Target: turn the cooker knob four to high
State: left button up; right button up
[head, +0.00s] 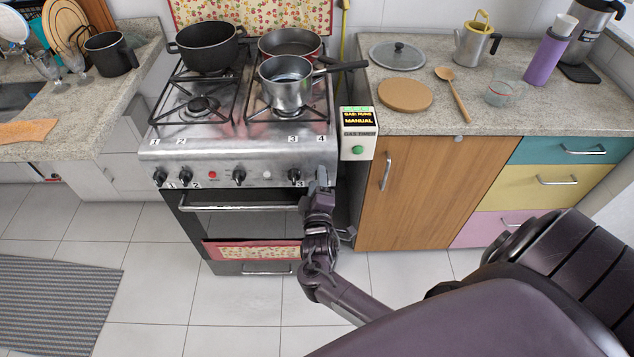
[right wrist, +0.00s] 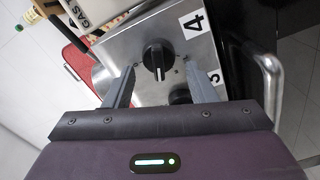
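The cooker (head: 240,150) has a steel front panel with a row of black knobs. Knob four (right wrist: 156,60) shows in the right wrist view, black with a raised bar and a pale line, beside the label 4 (right wrist: 193,20). In the head view my right gripper hides most of it, below its label. My right gripper (right wrist: 160,66) is open, with one finger on each side of knob four and gaps to both sides. It also shows in the head view (head: 320,183) at the panel's right end. My left gripper is not in view.
Knob three (head: 295,176) sits just left of my right gripper. A gas timer box (head: 357,145) stands to the right of the panel. The oven handle (head: 240,207) runs below. Pots, including a steel saucepan (head: 286,85), stand on the burners.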

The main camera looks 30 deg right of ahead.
jog(key=v, duration=0.8)
jog(key=shift+b, duration=0.3)
jog(key=shift+w, duration=0.1)
